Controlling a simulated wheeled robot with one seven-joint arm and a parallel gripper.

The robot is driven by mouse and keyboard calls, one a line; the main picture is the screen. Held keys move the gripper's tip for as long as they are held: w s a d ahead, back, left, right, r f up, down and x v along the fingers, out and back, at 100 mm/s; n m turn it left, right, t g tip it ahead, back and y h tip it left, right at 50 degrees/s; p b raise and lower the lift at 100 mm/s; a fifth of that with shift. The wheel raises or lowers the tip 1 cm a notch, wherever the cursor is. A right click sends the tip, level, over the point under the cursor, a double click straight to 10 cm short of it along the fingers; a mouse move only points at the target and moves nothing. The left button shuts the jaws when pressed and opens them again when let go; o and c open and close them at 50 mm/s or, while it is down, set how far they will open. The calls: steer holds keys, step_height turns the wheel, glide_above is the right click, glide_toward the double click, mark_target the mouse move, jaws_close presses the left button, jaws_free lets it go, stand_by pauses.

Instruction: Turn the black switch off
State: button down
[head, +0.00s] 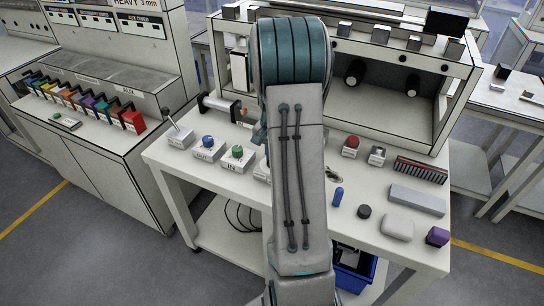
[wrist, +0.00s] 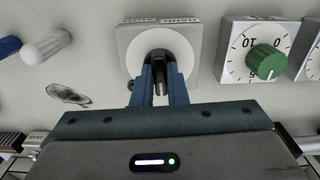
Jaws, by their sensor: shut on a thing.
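The black switch (wrist: 157,54) is a dark knob on a white round plate, on a light grey box (wrist: 128,40), at the top middle of the wrist view. My gripper (wrist: 161,78) is shut on the switch, with its blue-grey fingers close together at the near side of the knob. The fingers cover part of the knob, so its exact angle is hard to read. In the head view my arm hides the gripper and the switch. Only an edge of the box (head: 261,172) shows left of the arm.
A green dial (wrist: 266,61) is on a box close beside the switch; it also shows in the head view (head: 237,151). A blue-knobbed box (head: 207,142) and a lever box (head: 179,137) stand further left. A blue peg (head: 337,196) and a white piece (head: 397,227) lie to the right.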

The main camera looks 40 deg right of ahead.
steer(key=shift+d+m, duration=0.1)
steer(key=shift+m, duration=0.2)
steer(key=c, duration=1.4)
jaws_free()
steer(key=shift+c, duration=0.2)
step_height(320, 180, up, 14)
steer(key=shift+b, duration=0.3)
